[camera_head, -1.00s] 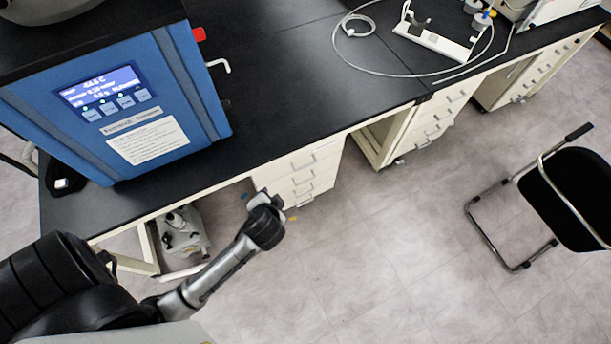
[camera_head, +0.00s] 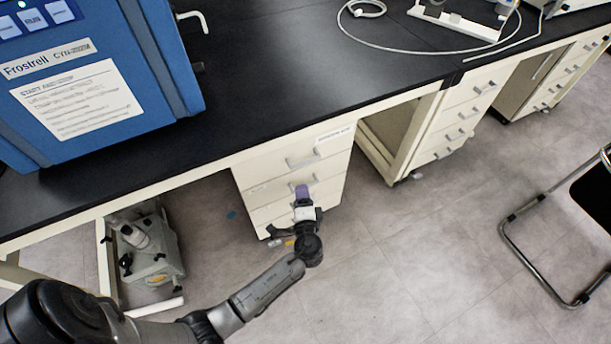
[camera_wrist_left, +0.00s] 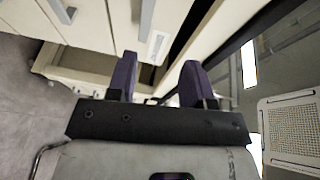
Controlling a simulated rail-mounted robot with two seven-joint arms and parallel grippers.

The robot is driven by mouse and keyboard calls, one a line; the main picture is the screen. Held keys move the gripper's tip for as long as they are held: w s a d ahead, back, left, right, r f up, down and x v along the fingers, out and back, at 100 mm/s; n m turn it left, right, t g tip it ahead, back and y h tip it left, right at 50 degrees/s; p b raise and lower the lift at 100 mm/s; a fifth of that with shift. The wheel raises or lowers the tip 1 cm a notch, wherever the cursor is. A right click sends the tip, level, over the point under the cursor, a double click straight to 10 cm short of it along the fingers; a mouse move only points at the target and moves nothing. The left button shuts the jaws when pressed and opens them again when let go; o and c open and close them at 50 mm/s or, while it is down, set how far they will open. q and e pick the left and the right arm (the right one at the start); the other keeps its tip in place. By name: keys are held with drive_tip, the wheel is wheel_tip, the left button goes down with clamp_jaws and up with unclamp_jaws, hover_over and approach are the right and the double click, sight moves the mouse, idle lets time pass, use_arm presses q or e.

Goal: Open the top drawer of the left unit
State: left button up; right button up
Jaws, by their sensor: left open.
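The left unit (camera_head: 258,174) is a cream drawer cabinet under the black bench, with several drawers that look shut. Its top drawer (camera_head: 330,147) has a grey bar handle (camera_head: 302,161) and a small label at its upper right. My left gripper (camera_head: 303,193) is in front of the unit, below the top handle in the picture, and appears empty. In the left wrist view the open purple fingers (camera_wrist_left: 157,78) point toward the drawer fronts. The handle nearest the label (camera_wrist_left: 147,17) lies ahead of the fingers, apart from them. My right gripper is out of view.
The black benchtop (camera_head: 270,75) overhangs the unit. A blue freeze dryer (camera_head: 150,75) stands on it at left. A pump (camera_head: 150,255) sits on the floor below. Another drawer unit (camera_head: 455,120) stands to the right, and a chair (camera_head: 545,240) at far right. The floor between is clear.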

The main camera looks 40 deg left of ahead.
sight(306, 163)
use_arm(q)
drive_tip(key=shift+m+t, duration=0.5)
drive_tip(key=shift+m, duration=0.1)
drive_tip(key=w+a+f+b, duration=0.1)
drive_tip(key=w+a+b, duration=0.1)
drive_tip(key=w, duration=0.1)
drive_tip(key=w+a+f+b, duration=0.1)
drive_tip(key=w+a+b, duration=0.1)
drive_tip(key=w+a, duration=0.1)
drive_tip(key=w+a+f+b, duration=0.1)
drive_tip(key=w+a+b, duration=0.1)
drive_tip(key=w, duration=0.2)
drive_tip(key=shift+w+a, duration=0.3)
drive_tip(key=shift+a, duration=0.05)
drive_tip(key=shift+w+a, duration=0.5)
drive_tip(key=shift+w, duration=0.05)
drive_tip(key=shift+r, duration=0.1)
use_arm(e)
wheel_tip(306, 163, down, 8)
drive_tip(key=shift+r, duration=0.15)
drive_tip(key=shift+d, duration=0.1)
use_arm(q)
clamp_jaws()
